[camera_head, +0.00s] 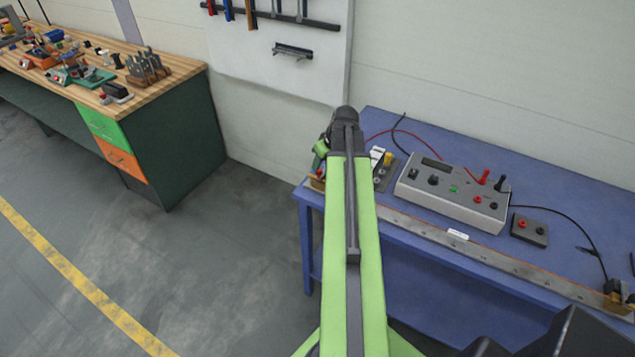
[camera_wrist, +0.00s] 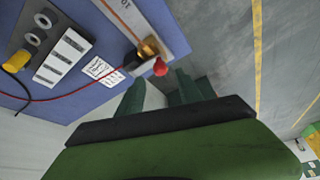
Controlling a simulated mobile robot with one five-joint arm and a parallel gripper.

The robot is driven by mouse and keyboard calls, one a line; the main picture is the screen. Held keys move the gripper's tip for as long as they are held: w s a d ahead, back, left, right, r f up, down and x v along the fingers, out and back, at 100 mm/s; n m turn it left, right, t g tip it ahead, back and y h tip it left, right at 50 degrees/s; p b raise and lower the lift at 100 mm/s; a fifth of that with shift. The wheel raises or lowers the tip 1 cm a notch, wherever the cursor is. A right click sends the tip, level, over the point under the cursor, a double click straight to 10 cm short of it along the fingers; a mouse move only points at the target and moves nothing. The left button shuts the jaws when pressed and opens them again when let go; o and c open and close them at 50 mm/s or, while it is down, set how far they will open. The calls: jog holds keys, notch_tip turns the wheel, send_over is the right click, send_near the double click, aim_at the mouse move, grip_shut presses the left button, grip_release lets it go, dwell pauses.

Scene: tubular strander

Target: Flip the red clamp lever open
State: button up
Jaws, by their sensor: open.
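The red clamp lever (camera_wrist: 160,67) shows in the wrist view as a small red knob beside a brass clamp block (camera_wrist: 148,47) at the end of a long metal bar (camera_wrist: 122,14). My gripper (camera_wrist: 160,85) is open, its dark green fingers pointing toward the lever, which appears near the gap between their tips. I cannot tell whether they touch it. In the head view, the brass block (camera_head: 317,184) is at the near left corner of the blue table, and my arm hides most of that area. The lever's pivot is not clear.
The blue table (camera_head: 435,247) carries a grey meter box (camera_head: 453,194), a small black button box (camera_head: 529,229) and loose cables. A red lead (camera_wrist: 82,91) runs close to the clamp. A workbench (camera_head: 165,137) stands at left, with open floor between.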

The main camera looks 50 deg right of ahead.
aim_at(319, 171)
jog(key=b+x, duration=0.4)
jog(key=x, duration=0.2)
jog(key=shift+r, duration=0.1)
grip_shut()
dwell(1.1)
